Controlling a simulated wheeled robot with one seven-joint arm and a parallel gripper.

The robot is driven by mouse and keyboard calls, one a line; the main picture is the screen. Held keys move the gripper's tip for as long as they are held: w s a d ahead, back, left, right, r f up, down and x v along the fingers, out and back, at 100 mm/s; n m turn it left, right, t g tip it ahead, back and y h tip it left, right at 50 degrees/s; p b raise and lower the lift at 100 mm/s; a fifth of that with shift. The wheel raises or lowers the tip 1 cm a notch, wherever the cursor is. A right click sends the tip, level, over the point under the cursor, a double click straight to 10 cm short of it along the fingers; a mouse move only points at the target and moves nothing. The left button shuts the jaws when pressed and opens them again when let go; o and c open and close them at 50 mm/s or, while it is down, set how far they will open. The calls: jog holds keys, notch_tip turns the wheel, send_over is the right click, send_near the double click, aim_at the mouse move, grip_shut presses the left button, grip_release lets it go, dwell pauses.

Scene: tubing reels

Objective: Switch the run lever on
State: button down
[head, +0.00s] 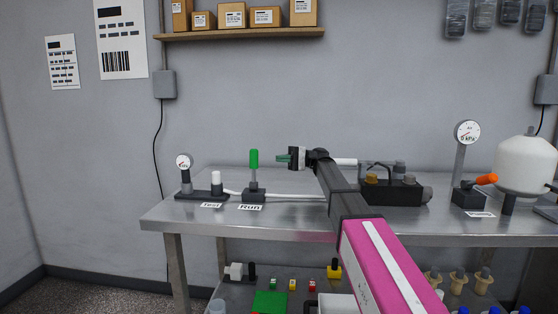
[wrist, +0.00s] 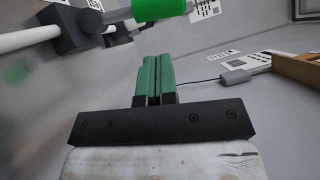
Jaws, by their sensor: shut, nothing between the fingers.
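The run lever (head: 254,159) has a green handle and stands upright on a dark block (head: 254,196) behind the white "Run" label (head: 250,207). My gripper (head: 284,158) is shut and empty, to the right of the green handle at about its height, with a small gap in the head view. In the wrist view, the green fingertips (wrist: 153,62) are pressed together. The green handle (wrist: 160,9) shows at the top edge there, beyond the fingertips and partly cut off. The dark lever block (wrist: 70,28) is at the upper left.
A "Test" fitting with a white cap (head: 216,178) and a small gauge (head: 184,163) stand left of the lever. A black pump-like unit (head: 395,190), an orange-handled valve (head: 486,179) and a white tank (head: 527,166) are to the right. A shelf with boxes (head: 240,35) hangs above.

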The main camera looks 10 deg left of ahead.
aim_at(254, 170)
jog(key=x, duration=0.7)
jog(key=shift+s+a, duration=0.2)
jog(key=shift+a, duration=0.15)
jog(key=shift+a, duration=0.1)
